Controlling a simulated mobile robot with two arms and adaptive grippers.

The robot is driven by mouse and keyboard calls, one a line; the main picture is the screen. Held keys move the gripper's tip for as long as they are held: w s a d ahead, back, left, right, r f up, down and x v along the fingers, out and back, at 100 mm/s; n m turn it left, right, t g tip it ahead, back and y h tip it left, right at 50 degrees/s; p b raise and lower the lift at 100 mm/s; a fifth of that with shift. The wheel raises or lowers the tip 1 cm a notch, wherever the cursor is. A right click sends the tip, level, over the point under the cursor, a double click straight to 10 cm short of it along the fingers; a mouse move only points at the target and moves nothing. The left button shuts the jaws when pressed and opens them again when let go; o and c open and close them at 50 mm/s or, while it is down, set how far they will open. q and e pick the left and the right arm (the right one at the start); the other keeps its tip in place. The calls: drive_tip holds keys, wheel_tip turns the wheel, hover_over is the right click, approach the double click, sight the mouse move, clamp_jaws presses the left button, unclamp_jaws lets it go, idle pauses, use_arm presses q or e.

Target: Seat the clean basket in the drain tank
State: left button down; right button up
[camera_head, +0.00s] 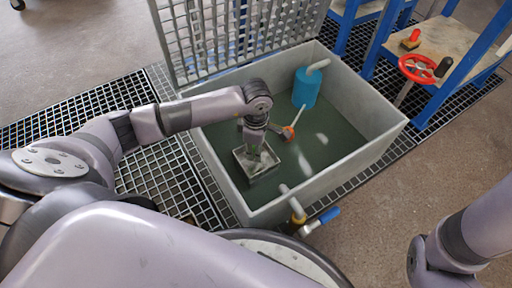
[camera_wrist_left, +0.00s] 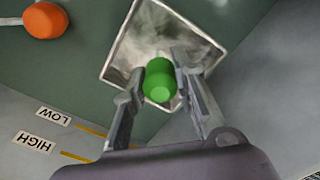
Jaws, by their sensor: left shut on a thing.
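The basket (camera_head: 262,172) is a square, open-topped metal box with a bright rim; it also shows in the left wrist view (camera_wrist_left: 214,55). It is inside the grey tank (camera_head: 365,147), near the front-left wall, with its rim at about the level of the dark green liquid. My left gripper (camera_head: 253,148) is over the basket, shut on its green knob (camera_wrist_left: 158,80). The inside of the basket looks grey and cloudy. How deep its base lies is hidden. My right arm enters at the lower right; its gripper is out of view.
A blue pump (camera_head: 306,88) stands in the tank's far corner. An orange float (camera_head: 288,133) is close beside my left gripper. A grating panel (camera_head: 215,42) rises behind the tank. A blue-handled valve (camera_head: 318,221) is at the front. LOW and HIGH labels (camera_wrist_left: 34,142) mark the wall.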

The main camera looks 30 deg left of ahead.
use_arm(q)
drive_tip(key=shift+f+b, duration=0.45)
drive_tip(key=shift+f, duration=0.2)
drive_tip(key=c, duration=1.2)
unclamp_jaws()
wheel_tip(320, 180, up, 12)
drive_tip(key=shift+r, duration=0.1)
